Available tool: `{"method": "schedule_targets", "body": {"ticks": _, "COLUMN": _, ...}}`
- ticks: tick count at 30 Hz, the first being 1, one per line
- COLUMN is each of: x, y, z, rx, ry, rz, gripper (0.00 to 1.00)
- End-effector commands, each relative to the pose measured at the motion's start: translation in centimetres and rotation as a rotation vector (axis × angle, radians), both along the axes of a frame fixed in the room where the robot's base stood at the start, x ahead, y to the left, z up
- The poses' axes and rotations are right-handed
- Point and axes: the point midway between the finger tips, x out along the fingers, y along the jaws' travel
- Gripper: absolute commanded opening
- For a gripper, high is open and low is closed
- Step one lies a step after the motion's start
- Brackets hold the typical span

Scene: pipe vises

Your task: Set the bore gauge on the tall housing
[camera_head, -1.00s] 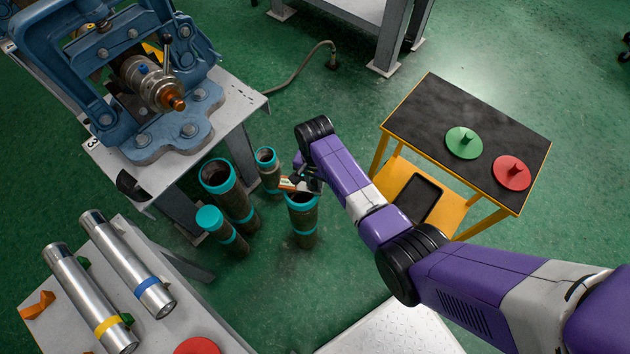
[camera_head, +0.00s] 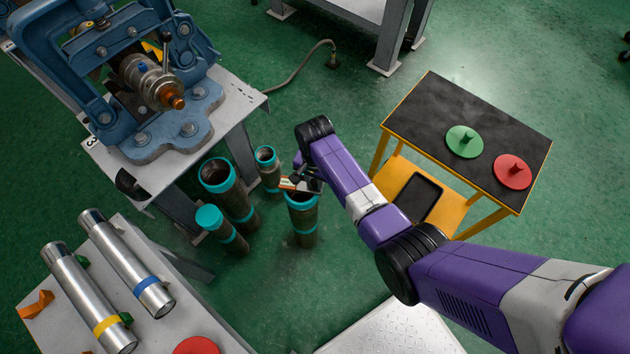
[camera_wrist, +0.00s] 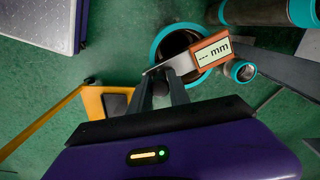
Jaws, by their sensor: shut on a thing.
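The bore gauge (camera_wrist: 212,50) has an orange body, a display reading "--- mm" and a thin metal strip. It also shows in the head view (camera_head: 288,184). My gripper (camera_wrist: 166,82) is shut on it; in the head view my gripper (camera_head: 308,182) is partly hidden by its own wrist. The gauge is over the open mouth of a dark housing with a teal rim (camera_head: 303,225); the wrist view shows this rim (camera_wrist: 160,42) behind the gauge. Whether the gauge touches the rim I cannot tell. Which housing is the tall one is hard to judge from above.
Close by on the left stand a wide open housing (camera_head: 236,204), a teal-capped one (camera_head: 230,237) and a narrow open one (camera_head: 270,178). A blue vise (camera_head: 165,140) sits on a bench behind them. A yellow-framed cart (camera_head: 410,125) carries green and red discs.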

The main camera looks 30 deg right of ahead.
Motion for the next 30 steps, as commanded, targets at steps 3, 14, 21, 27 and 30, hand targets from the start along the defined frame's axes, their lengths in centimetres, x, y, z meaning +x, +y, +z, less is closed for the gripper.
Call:
{"method": "schedule_targets", "body": {"ticks": 3, "x": 0.10, "y": 0.01, "z": -0.08, "rx": 0.000, "ry": -0.002, "rz": 0.000, "gripper": 0.00}}
{"method": "schedule_targets", "body": {"ticks": 14, "x": 0.04, "y": 0.00, "z": -0.11, "rx": 0.001, "ry": -0.001, "rz": 0.000, "gripper": 0.48}}
{"method": "schedule_targets", "body": {"ticks": 21, "x": -0.05, "y": 0.00, "z": -0.19, "rx": -0.001, "ry": 0.001, "rz": 0.000, "gripper": 0.48}}
{"method": "schedule_targets", "body": {"ticks": 27, "x": 0.00, "y": 0.00, "z": -0.08, "rx": 0.000, "ry": 0.000, "rz": 0.000, "gripper": 0.48}}
{"method": "schedule_targets", "body": {"ticks": 30, "x": 0.01, "y": 0.01, "z": 0.26, "rx": 0.000, "ry": 0.000, "rz": 0.000, "gripper": 0.48}}
